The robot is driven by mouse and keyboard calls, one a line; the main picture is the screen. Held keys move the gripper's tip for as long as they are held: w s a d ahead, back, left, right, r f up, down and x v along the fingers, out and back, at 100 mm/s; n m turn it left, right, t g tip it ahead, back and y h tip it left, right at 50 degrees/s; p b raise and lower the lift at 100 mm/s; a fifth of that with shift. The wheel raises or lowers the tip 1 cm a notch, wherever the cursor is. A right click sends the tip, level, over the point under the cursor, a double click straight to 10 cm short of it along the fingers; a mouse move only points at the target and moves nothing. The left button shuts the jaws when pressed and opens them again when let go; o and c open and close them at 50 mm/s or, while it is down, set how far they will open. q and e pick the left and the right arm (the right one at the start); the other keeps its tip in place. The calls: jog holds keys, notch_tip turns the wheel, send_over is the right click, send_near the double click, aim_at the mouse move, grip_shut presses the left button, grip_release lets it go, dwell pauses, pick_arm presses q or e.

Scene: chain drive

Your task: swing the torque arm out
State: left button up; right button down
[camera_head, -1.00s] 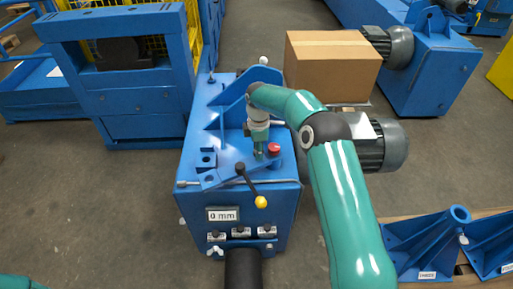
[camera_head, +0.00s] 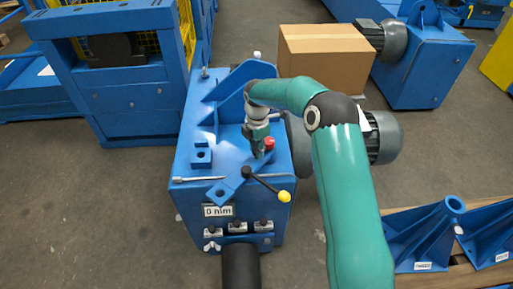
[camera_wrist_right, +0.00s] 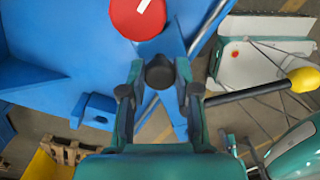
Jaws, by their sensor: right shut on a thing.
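The torque arm, a flat blue bar (camera_head: 226,189), lies slanted across the top of the blue machine housing (camera_head: 190,222). Its near end with a square hole reaches over the housing's front edge. My right gripper (camera_head: 258,152) points down at the bar's far part. In the right wrist view its fingers (camera_wrist_right: 160,88) are shut on a black knob (camera_wrist_right: 160,72) that stands over the blue bar (camera_wrist_right: 170,42). A black lever with a yellow ball (camera_head: 285,196) points to the front right. My left gripper is not in view.
A red button (camera_head: 269,142) sits close beside the right gripper. A blue block with a hole (camera_head: 201,155) stands to the left. A "0 mm" display (camera_head: 218,211) is on the front. A cardboard box (camera_head: 325,57) stands behind, and blue brackets (camera_head: 425,235) lie at the right.

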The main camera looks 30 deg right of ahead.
jog(key=shift+d, duration=0.1)
jog(key=c, duration=0.8)
grip_release()
jog(key=shift+r, duration=0.1)
notch_tip(320, 180, up, 12)
jog(key=shift+f, duration=0.1)
jog(key=shift+f, duration=0.1)
